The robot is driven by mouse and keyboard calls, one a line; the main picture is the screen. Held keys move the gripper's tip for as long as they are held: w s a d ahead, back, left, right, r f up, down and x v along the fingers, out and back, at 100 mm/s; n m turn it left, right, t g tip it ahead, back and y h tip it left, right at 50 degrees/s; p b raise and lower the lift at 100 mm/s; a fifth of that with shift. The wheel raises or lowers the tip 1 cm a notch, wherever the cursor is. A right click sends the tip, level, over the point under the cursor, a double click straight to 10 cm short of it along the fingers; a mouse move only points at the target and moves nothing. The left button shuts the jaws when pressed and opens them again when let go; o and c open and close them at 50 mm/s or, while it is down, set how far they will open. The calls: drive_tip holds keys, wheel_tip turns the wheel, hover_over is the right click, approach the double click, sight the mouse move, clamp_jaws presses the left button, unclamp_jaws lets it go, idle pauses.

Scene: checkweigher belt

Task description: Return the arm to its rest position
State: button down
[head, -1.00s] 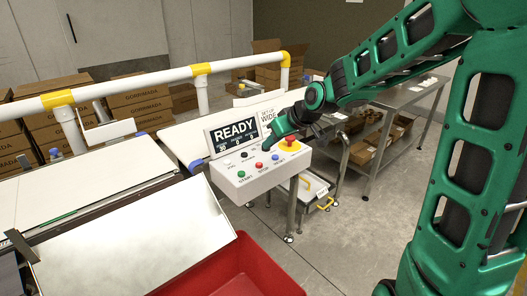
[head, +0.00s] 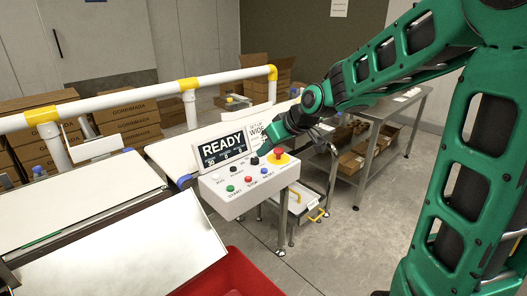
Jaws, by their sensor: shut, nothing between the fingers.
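My green arm reaches in from the right of the head view, bent at a dark wrist joint. My gripper (head: 260,153) is shut and empty, pointing down and left over the back of the white control box (head: 235,206). It overlaps the right edge of the READY screen (head: 222,147) in the picture. I cannot tell whether its tip touches anything. The red mushroom button (head: 279,153) on its yellow plate sits just right of the tip. Several small coloured buttons lie in front of it.
A white rail with yellow joints (head: 110,104) runs behind the belt (head: 75,205). A red bin (head: 235,278) stands at the bottom. A steel table (head: 400,110) with cartons below stands behind the arm. Bare floor (head: 350,240) shows right of the control box.

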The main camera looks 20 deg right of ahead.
drive_tip(key=s+d+f+m+g+h, duration=0.25)
drive_tip(key=s+d, duration=0.35)
drive_tip(key=s, duration=0.3)
drive_tip(key=s+d+f+m+g+h, duration=0.1)
drive_tip(key=s+d+m+g, duration=0.15)
drive_tip(key=s+d, duration=0.5)
drive_tip(key=s+d+f+m+g, duration=0.1)
drive_tip(key=s+m, duration=0.2)
drive_tip(key=s, duration=0.7)
drive_tip(key=s+f+m+g, duration=0.1)
drive_tip(key=s+m, duration=0.1)
drive_tip(key=s, duration=0.8)
drive_tip(key=shift+d+m+g, duration=0.4)
drive_tip(key=shift+w, duration=0.2)
drive_tip(key=shift+w+f, duration=0.2)
drive_tip(key=shift+w, duration=0.3)
